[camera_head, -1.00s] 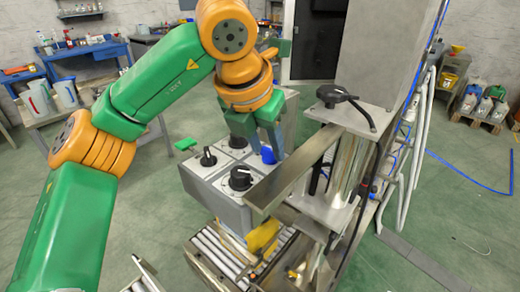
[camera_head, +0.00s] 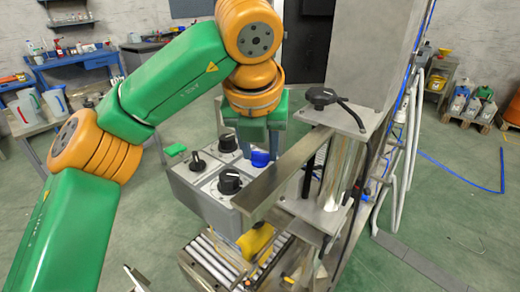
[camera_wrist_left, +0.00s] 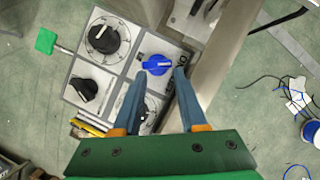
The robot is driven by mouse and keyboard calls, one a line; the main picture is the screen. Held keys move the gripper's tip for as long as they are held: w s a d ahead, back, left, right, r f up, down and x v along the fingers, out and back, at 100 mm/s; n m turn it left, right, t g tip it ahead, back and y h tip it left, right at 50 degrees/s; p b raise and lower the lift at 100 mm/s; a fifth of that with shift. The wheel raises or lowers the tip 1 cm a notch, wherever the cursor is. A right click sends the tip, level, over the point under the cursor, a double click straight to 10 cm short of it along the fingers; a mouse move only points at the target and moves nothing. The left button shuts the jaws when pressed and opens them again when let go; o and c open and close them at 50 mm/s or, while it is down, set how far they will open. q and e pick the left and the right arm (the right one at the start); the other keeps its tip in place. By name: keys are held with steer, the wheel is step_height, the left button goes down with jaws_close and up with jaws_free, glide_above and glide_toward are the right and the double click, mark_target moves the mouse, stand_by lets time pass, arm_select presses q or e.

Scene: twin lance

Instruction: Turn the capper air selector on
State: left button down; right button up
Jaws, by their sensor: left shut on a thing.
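A blue selector knob (camera_head: 260,158) sits on the top of a grey control box (camera_head: 205,205), at the corner nearest the metal rail. In the left wrist view the blue knob (camera_wrist_left: 157,65) lies between the fingertips, its bar across the gap from finger to finger. My left gripper (camera_head: 260,148) comes down from above and is shut on this knob; it also shows in the left wrist view (camera_wrist_left: 161,72). My right gripper is not in view.
Black knobs (camera_head: 229,181) share the panel, one partly behind a finger in the wrist view. A green tab (camera_head: 176,150) sticks out at the box's left. A metal rail (camera_head: 285,175) runs close on the right. A roller conveyor (camera_head: 215,262) lies below.

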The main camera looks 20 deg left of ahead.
arm_select(q)
steer(key=shift+s+f, duration=0.1)
steer(key=shift+f, duration=0.35)
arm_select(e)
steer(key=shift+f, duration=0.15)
arm_select(q)
steer(key=c, duration=0.6)
jaws_free()
steer(key=shift+w+a+f, duration=0.2)
steer(key=shift+w+a, duration=0.2)
steer(key=shift+w, duration=0.25)
steer(key=shift+w+a, duration=0.1)
steer(key=shift+w, duration=0.35)
steer(key=p+v, duration=0.1)
steer(key=v, duration=0.5)
steer(key=shift+r, duration=0.1)
steer(key=shift+s+r, duration=0.1)
steer(key=shift+r, duration=0.2)
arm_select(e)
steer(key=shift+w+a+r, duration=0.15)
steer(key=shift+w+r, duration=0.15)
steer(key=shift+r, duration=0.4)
arm_select(q)
steer(key=shift+c, duration=0.2)
